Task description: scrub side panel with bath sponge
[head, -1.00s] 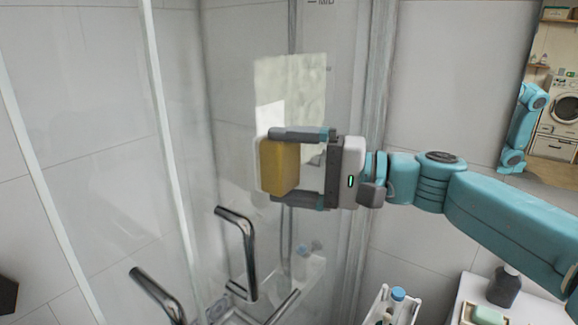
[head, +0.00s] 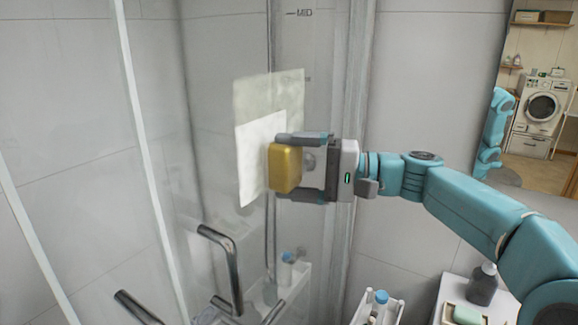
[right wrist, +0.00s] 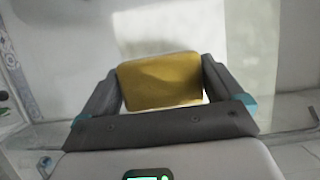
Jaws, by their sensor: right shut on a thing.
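The yellow bath sponge (head: 285,167) is in my right gripper (head: 290,168), whose two fingers close on its upper and lower edges. In the right wrist view the sponge (right wrist: 158,82) fills the space between both fingers, its broad face toward the panel. The clear side panel (head: 225,40) bears a dull, cloudy patch (head: 268,93). A brighter white area (head: 255,158) overlaps its lower part, just left of the sponge. I cannot tell whether the sponge touches the panel. My left gripper is not in view.
Metal handles (head: 222,262) stick out below and left of the sponge. A white caddy with a blue-capped bottle (head: 381,297) stands low at centre right. A white cart top (head: 450,290) holds a dark bottle (head: 483,284) and a green soap bar (head: 468,314). A mirror (head: 540,100) is at right.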

